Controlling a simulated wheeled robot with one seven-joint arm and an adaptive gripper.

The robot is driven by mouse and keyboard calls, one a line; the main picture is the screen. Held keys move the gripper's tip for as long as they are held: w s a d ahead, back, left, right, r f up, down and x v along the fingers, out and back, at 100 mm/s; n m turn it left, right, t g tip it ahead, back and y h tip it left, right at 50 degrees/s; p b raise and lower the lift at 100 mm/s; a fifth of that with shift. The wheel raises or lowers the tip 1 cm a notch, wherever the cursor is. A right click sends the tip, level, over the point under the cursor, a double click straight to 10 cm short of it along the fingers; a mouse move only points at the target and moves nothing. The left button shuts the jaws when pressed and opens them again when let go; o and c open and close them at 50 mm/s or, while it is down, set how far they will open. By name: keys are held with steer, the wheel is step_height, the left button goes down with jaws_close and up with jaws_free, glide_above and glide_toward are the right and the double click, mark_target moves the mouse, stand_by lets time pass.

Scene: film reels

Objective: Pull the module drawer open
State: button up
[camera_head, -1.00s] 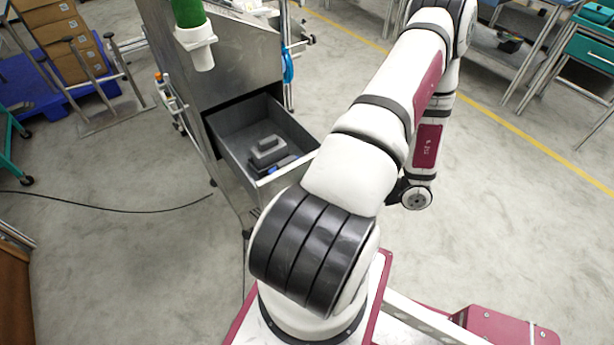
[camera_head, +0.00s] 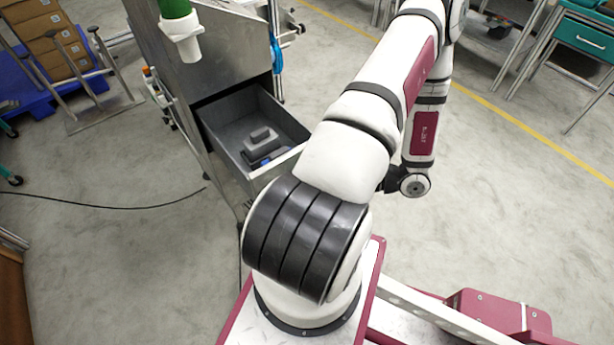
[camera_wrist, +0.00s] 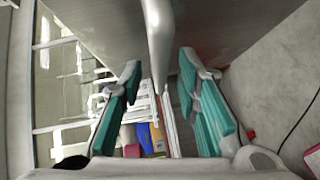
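The module drawer (camera_head: 233,150) is a grey metal tray pulled partly out of the steel cabinet (camera_head: 225,60), left of centre in the head view. Grey modules (camera_head: 259,145) and a small blue item lie inside it. Its front right part is close behind my arm. My gripper (camera_wrist: 160,68) is hidden by my arm in the head view. In the wrist view its two teal-padded fingers stand apart. A pale metal bar (camera_wrist: 158,30) runs between them, with gaps on both sides; I cannot tell whether it is the drawer's handle.
A green bottle in a white holder (camera_head: 181,30) hangs on the cabinet. A black cable (camera_head: 110,207) lies on the floor at left. Boxes on a blue pallet (camera_head: 40,103) stand at upper left, teal drawers (camera_head: 585,38) at upper right. The floor at right is clear.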

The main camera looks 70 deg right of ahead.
steer(key=v, duration=1.1)
steer(key=shift+w+r, duration=0.1)
steer(key=shift+r, duration=0.05)
steer(key=w+a+r+n+g+y+p, duration=0.2)
steer(key=w+a+r+n+g+y, duration=0.3)
steer(key=w+r+n, duration=0.55)
steer(key=w+a+r+n+g+y+p, duration=0.1)
steer(key=w+a+r+n+g+p, duration=0.15)
steer(key=w+r+n+g, duration=0.75)
steer(key=s+a+r+n+t+h+p, duration=0.1)
steer(key=s+a+r+n+h+p, duration=0.1)
steer(key=a+r+n+h, duration=0.3)
steer(key=s+a+r+n+t+h+p, duration=0.2)
steer(key=a+r+n+h, duration=0.3)
steer(key=a+r+n, duration=0.8)
steer(key=a+n, duration=0.2)
steer(key=n, duration=1.2)
steer(key=shift+r, duration=0.4)
